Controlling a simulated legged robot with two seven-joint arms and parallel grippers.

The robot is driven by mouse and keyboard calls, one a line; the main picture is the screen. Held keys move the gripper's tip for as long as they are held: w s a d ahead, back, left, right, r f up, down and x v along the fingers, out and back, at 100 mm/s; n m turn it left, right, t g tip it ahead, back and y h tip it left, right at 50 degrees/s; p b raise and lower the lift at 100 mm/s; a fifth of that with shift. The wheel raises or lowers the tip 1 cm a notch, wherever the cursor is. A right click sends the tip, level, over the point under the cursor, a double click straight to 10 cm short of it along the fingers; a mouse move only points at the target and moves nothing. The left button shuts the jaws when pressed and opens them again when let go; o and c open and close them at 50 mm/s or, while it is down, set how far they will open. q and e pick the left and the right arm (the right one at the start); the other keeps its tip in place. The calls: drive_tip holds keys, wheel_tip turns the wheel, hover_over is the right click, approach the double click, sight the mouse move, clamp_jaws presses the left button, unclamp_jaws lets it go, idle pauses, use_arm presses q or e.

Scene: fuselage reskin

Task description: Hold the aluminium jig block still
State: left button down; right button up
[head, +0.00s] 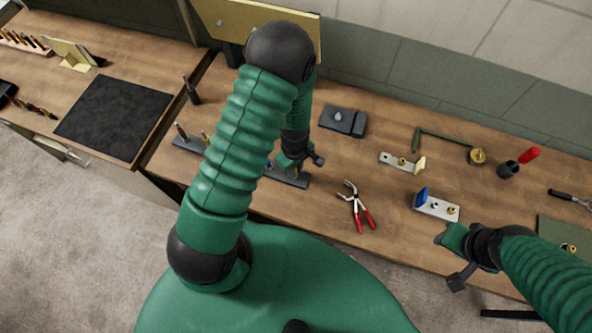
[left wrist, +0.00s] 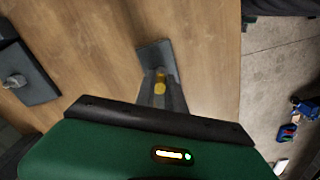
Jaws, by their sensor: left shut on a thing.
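A silver aluminium block (head: 437,207) with a blue upright piece and brass-coloured fittings lies near the table's front edge in the head view. My right gripper (head: 449,240) is just in front of it and looks apart from it; its jaw opening is unclear. My left gripper (head: 287,166) is low over a dark grey rack (head: 297,181). The left wrist view shows its jaws (left wrist: 161,92) shut on a small brass-coloured fastener (left wrist: 160,80) above the rack's grey end (left wrist: 152,53). The fastener's lower part is hard to see.
Red-handled pliers (head: 357,206) lie between the two grippers. A second silver bracket (head: 402,161), a dark grey block (head: 343,121), a green clamp-like tool (head: 445,138) and a red item (head: 529,154) lie further back. A black mat (head: 115,117) covers part of the left bench.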

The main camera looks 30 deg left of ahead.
use_arm(q)
drive_tip(key=shift+a+r+p, duration=0.2)
drive_tip(key=shift+r+p, duration=0.25)
drive_tip(key=shift+r, duration=0.3)
drive_tip(key=shift+d, duration=0.1)
wheel_tip(320, 180, up, 2)
drive_tip(key=p, duration=0.2)
drive_tip(key=shift+d+r+p, duration=0.1)
drive_tip(key=shift+r+p, duration=0.15)
drive_tip(key=shift+p, duration=0.05)
drive_tip(key=shift+r+p, duration=0.3)
drive_tip(key=shift+r, duration=0.05)
drive_tip(key=shift+f, duration=0.1)
